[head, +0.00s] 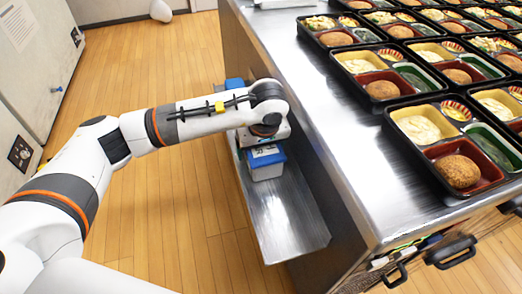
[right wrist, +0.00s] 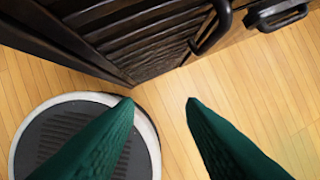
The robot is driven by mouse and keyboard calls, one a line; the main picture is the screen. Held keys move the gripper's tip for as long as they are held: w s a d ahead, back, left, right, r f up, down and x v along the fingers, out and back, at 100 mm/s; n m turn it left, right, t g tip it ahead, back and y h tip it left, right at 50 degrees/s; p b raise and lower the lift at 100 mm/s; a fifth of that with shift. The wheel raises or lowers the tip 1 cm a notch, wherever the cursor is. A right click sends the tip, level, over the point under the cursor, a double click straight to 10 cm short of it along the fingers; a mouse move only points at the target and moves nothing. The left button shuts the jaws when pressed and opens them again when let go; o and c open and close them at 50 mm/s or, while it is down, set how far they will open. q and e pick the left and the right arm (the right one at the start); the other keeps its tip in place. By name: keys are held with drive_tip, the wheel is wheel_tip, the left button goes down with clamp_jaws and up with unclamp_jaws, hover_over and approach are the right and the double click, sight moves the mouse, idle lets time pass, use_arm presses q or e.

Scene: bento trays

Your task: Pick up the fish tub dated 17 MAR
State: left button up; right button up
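A white tub with a blue lid (head: 265,162) stands on the low metal shelf at the side of the counter in the head view. Its lid carries a pale label with dark marks, too small for me to read a date. Part of another blue lid (head: 234,83) shows farther back, behind my arm. My left gripper (head: 262,138) is over the shelf, close to the near tub's far edge; its fingers and anything between them are hidden by the wrist. My right gripper (right wrist: 160,102) is open and empty, its green fingers apart above the wooden floor.
The steel counter (head: 310,80) stands above and right of the shelf (head: 285,220), whose near part is bare. Several black bento trays (head: 400,135) fill the counter's right side. A dark slatted panel (right wrist: 130,40) with handles is close to my right gripper.

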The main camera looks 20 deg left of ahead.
use_arm(q)
drive_tip(key=shift+f, duration=0.25)
drive_tip(key=c, duration=0.8)
drive_tip(key=shift+c, duration=0.9)
drive_tip(key=shift+r, duration=0.1)
